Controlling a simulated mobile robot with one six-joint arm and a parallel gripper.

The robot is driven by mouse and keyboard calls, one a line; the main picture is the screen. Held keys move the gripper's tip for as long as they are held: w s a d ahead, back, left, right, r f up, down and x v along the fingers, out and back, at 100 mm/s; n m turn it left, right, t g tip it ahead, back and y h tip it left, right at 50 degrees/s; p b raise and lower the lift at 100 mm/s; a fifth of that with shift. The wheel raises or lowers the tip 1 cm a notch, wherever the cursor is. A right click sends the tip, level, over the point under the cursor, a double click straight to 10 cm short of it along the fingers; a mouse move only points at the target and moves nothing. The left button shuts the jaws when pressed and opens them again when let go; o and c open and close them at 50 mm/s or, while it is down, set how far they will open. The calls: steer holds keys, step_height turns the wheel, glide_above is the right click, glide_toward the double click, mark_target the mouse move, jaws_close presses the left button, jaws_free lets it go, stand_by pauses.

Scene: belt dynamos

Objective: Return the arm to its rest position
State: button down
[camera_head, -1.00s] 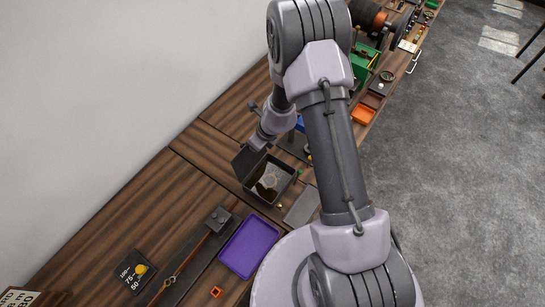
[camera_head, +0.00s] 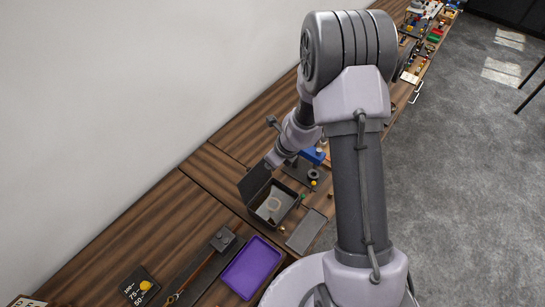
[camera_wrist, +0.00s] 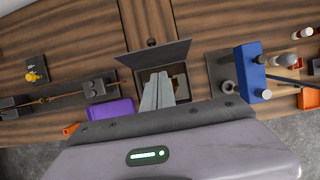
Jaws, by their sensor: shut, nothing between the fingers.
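My gripper (camera_wrist: 158,84) is shut and empty in the wrist view. Its grey fingers appear in front of an open dark box (camera_wrist: 182,73), hiding part of its inside. In the head view, my gripper (camera_head: 274,159) is at the end of the bent arm, by the raised lid (camera_head: 255,181) of the box (camera_head: 291,212). The picture does not settle how high the fingers are above the box. My upper arm rises on the right of the head view and covers part of the bench.
A purple tray (camera_head: 251,268) and a dark bar fixture (camera_head: 203,262) lie left of the box. A grey plate (camera_head: 306,232) lies right of it. A blue block device (camera_wrist: 252,72) stands close on the right. The wall runs behind the bench; grey floor lies in front.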

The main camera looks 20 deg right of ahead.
steer(key=s+a+r+n+t+y+b, duration=0.1)
steer(key=s+a+r+n+b, duration=0.55)
steer(key=n+b, duration=1.1)
steer(key=s+d+f+n+h+b, duration=0.1)
steer(key=s+f+n+b, duration=0.2)
steer(key=s+b, duration=0.6)
steer(key=s+d+f+n+t+b, duration=0.1)
steer(key=s+f+n+b, duration=0.3)
steer(key=s+f+b, duration=0.2)
steer(key=s+b, duration=0.2)
steer(key=s, duration=0.1)
steer(key=shift+h+b, duration=0.4)
